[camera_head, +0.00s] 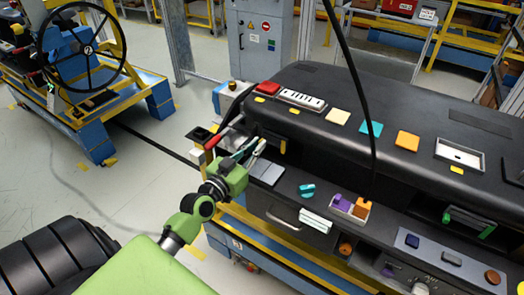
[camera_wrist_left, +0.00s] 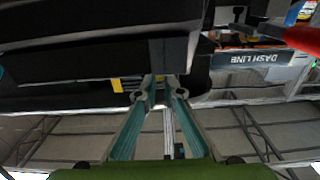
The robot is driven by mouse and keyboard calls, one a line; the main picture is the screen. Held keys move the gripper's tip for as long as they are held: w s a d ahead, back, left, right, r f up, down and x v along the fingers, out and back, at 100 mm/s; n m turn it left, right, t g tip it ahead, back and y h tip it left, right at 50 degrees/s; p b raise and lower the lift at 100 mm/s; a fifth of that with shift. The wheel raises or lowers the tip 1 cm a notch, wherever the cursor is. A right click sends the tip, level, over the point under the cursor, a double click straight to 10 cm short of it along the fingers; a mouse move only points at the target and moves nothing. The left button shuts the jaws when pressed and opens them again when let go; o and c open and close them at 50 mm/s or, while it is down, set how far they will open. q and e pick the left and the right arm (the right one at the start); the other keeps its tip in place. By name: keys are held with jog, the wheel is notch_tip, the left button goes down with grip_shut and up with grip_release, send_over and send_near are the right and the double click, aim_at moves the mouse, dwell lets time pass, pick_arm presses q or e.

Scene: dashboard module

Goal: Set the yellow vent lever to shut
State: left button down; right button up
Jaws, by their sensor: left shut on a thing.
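A small upright yellow piece, which looks like the vent lever (camera_head: 283,146), shows on the dashboard's front face in the head view. A yellow tab also shows in the left wrist view (camera_wrist_left: 117,85), beside the fingers and apart from them. My left gripper (camera_head: 256,150) is at the dashboard's left end, left of the yellow piece. How that piece is attached is hidden. My right gripper is in neither view.
The black dashboard (camera_head: 400,105) carries coloured tiles and a white-framed tray (camera_head: 459,155). A red handle (camera_head: 213,141) stands close left of my left gripper. A lower ledge holds a teal knob (camera_head: 307,190) and small bins. A black cable (camera_head: 352,70) hangs in front.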

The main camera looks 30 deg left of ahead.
pick_arm(q)
jog(key=c, duration=2.2)
grip_release()
jog(key=shift+o, duration=0.2)
jog(key=s, duration=1.2)
jog(key=shift+d, duration=0.2)
jog(key=s+d+f+g+b, duration=0.1)
jog(key=s+f+g, duration=0.2)
jog(key=f, duration=1)
jog(key=s+f+g+b, duration=0.1)
jog(key=s+f+g, duration=0.15)
jog(key=f, duration=1.05)
jog(key=s+d+f+g+b, duration=0.1)
jog(key=s+f+g, duration=0.15)
jog(key=f, duration=0.95)
jog(key=s+d+f+m+g+b, duration=0.1)
jog(key=s+d+f+g, duration=0.3)
jog(key=s+f, duration=0.9)
jog(key=s+d+f+m+g+b, duration=0.1)
jog(key=s+d+f+g, duration=0.4)
jog(key=s+f, duration=0.7)
jog(key=s+d, duration=0.2)
jog(key=s, duration=0.1)
jog(key=shift+d+f+m+h+b, duration=0.3)
jog(key=shift+d+f+m+b, duration=0.05)
jog(key=shift+m, duration=0.05)
